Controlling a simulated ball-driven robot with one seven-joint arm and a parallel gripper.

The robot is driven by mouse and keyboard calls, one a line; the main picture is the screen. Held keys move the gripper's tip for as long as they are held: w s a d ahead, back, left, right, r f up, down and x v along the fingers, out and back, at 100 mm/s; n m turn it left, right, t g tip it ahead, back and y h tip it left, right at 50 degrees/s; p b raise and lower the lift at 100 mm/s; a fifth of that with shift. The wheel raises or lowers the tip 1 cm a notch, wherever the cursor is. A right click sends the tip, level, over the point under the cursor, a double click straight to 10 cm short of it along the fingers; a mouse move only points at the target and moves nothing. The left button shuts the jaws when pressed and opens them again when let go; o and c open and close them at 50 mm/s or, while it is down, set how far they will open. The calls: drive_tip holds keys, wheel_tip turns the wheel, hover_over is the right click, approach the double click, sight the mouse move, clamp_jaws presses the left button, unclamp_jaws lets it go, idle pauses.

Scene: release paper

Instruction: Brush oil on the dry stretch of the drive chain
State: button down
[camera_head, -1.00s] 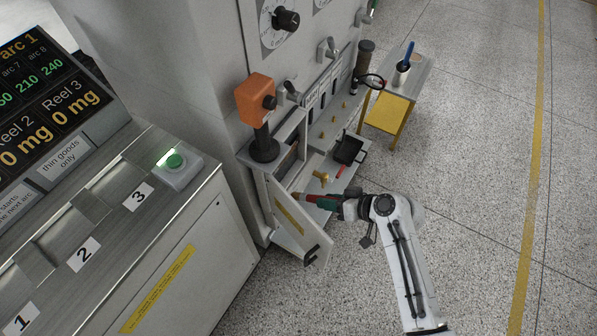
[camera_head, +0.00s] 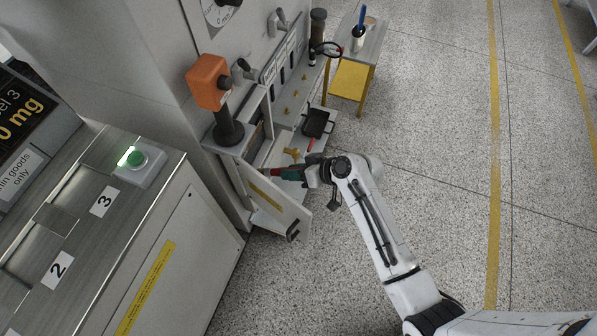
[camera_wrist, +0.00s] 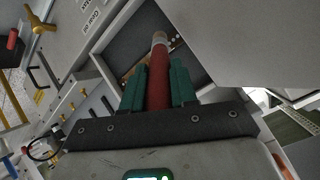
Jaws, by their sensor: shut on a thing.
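My gripper (camera_head: 291,173) is shut on a red-handled brush, its green fingers on either side of the handle (camera_wrist: 159,92). In the wrist view the brush's pale metal collar (camera_wrist: 159,40) points away into an open housing (camera_wrist: 122,50) with a dark interior. A brownish strip with small pale dots shows behind the brush; it may be the drive chain, but the brush and fingers cover much of it. I cannot tell whether the bristles touch it. In the head view the brush reaches over the open housing door (camera_head: 276,204), and its tip is hard to see.
The grey door panel (camera_wrist: 245,40) is close on the right in the wrist view. A yellow tap (camera_head: 291,153), a black tray (camera_head: 317,123) and an orange box on a post (camera_head: 209,82) are near the arm. Open floor (camera_head: 430,190) lies to the right.

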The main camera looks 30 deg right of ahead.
sight(273, 169)
drive_tip(key=shift+w+a+b, duration=0.2)
drive_tip(key=shift+w+a, duration=0.5)
drive_tip(key=shift+w, duration=0.25)
drive_tip(key=shift+w+a+b, duration=0.15)
drive_tip(key=shift+w+a, duration=0.5)
drive_tip(key=shift+w, duration=0.3)
drive_tip(key=shift+w+a, duration=0.45)
drive_tip(key=shift+w, duration=0.2)
drive_tip(key=w+d+b, duration=0.4)
drive_tip(key=d, duration=0.2)
drive_tip(key=shift+w, duration=0.2)
drive_tip(key=shift+a, duration=0.1)
